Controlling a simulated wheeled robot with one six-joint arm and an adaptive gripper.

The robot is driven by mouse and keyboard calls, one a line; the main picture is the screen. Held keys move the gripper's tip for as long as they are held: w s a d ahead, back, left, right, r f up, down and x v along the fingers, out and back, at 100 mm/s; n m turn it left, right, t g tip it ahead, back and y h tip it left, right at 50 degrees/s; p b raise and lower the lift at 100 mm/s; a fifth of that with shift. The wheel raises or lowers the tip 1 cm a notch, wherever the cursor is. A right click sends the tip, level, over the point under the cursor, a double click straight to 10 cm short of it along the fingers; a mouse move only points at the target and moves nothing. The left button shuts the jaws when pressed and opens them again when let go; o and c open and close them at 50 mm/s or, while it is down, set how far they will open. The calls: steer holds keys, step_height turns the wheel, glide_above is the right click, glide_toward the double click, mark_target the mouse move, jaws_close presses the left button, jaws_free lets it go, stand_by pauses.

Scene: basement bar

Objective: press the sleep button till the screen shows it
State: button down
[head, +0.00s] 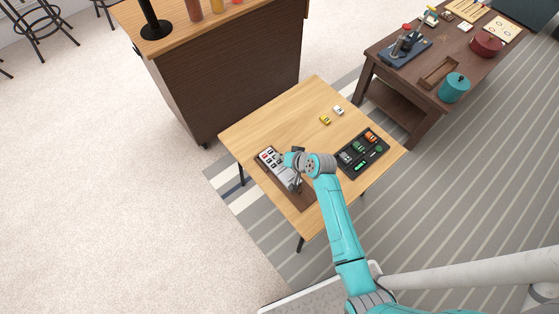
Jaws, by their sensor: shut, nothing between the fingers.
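A pale remote-like panel (267,155) with red and dark buttons lies on a brown base at the left of the small wooden table (311,98). My gripper (296,186) is shut and empty, over the lower right part of this panel. I cannot tell whether its fingertips touch a button. My gripper and wrist hide part of the panel. The button labels are too small to read, so I cannot pick out the sleep button. A small dark thing (298,149), perhaps a screen, shows just above the panel; nothing on it is readable.
A black tray (351,171) with orange, green and grey items sits at the table's right. A yellow toy car (324,120) and a white one (338,110) stand at the back. A bar counter (225,75) and a dark wooden table (420,70) stand beyond.

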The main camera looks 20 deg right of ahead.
mark_target(281, 162)
steer(key=shift+f, duration=0.75)
stand_by(0.9)
steer(key=shift+r, duration=0.8)
steer(key=shift+r, duration=2.5)
